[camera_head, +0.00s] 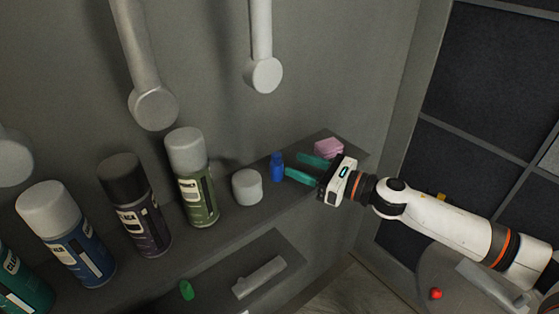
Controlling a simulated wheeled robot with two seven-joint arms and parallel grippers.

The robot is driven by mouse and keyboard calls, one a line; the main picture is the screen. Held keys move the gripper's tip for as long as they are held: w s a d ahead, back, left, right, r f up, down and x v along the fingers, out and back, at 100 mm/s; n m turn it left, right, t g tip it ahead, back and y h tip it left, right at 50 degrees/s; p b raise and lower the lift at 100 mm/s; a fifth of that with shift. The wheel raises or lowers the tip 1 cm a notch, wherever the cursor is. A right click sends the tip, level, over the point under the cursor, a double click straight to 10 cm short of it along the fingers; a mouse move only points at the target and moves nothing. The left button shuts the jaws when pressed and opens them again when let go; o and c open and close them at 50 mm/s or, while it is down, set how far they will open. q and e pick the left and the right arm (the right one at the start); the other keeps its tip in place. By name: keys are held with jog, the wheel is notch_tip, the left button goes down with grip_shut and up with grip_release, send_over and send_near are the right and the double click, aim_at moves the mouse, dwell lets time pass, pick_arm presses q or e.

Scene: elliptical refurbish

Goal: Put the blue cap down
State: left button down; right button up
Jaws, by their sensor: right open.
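The blue cap (277,168) stands upright on the shelf (225,228), just right of a short white cylinder (247,187). It looks like a small blue bottle-like piece with a narrower top. My right gripper (300,168) reaches in from the right, with its two teal fingers spread and pointing left. Its fingertips are close to the right side of the blue cap, and nothing shows between them. Whether a fingertip touches the cap I cannot tell. My left gripper is not in view.
Several spray cans stand in a row on the shelf's left part, including a green one (192,180). A pink block (329,148) lies behind my right gripper. A lower shelf holds a green piece (187,290) and a grey bar (259,277). Grey pipe-like parts (264,75) hang above.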

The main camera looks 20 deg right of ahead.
aim_at(279, 159)
jog(key=p+x, duration=0.1)
jog(key=x, duration=0.2)
jog(key=shift+w+a+r, duration=0.1)
jog(key=shift+w+a, duration=0.05)
jog(key=p+x, duration=0.3)
jog(key=x, duration=0.1)
jog(key=shift+w+a, duration=0.2)
jog(key=shift+a, duration=0.2)
jog(key=shift+w+a, duration=0.15)
jog(key=shift+c, duration=1.1)
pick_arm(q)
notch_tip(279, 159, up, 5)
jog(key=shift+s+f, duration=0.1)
pick_arm(e)
grip_shut()
